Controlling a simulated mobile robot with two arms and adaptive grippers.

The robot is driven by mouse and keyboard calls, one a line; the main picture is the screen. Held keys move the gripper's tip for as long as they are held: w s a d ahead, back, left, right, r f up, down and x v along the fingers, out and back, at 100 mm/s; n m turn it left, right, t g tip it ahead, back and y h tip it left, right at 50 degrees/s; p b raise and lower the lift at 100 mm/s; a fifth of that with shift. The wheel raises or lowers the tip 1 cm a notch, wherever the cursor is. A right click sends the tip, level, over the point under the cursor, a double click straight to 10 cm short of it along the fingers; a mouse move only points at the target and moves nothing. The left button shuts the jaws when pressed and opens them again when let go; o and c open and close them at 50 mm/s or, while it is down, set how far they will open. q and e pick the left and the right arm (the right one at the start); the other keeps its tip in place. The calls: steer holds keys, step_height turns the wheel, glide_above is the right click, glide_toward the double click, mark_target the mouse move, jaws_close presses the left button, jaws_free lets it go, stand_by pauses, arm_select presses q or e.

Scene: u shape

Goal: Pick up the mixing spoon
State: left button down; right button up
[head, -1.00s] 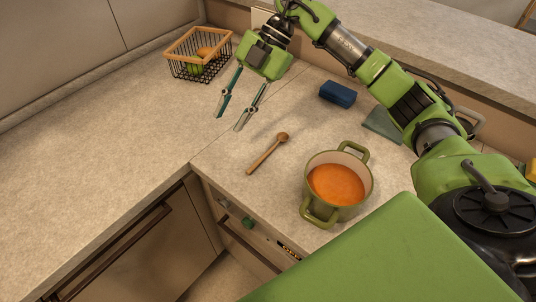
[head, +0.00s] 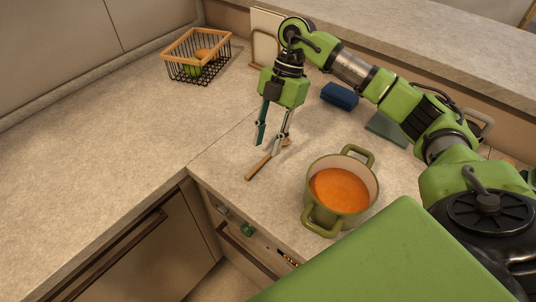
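The wooden mixing spoon (head: 259,166) lies on the counter, left of the green pot (head: 341,190). Its handle points to the lower left, and its head is at the upper right, partly hidden by a finger. My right gripper (head: 268,148) points down with its two fingers apart. Its fingertips are over the spoon's upper part; I cannot tell if they touch it. Nothing is held between the fingers. My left gripper is not in view.
The green pot holds orange soup and has two handles. A blue sponge (head: 339,96) and a grey-green cloth (head: 388,129) lie behind it. A wire basket (head: 182,70) with food stands at the back left.

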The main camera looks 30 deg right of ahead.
mark_target(263, 160)
steer(key=p+x, duration=0.1)
steer(key=x, duration=0.3)
steer(key=shift+a, duration=0.15)
jaws_close()
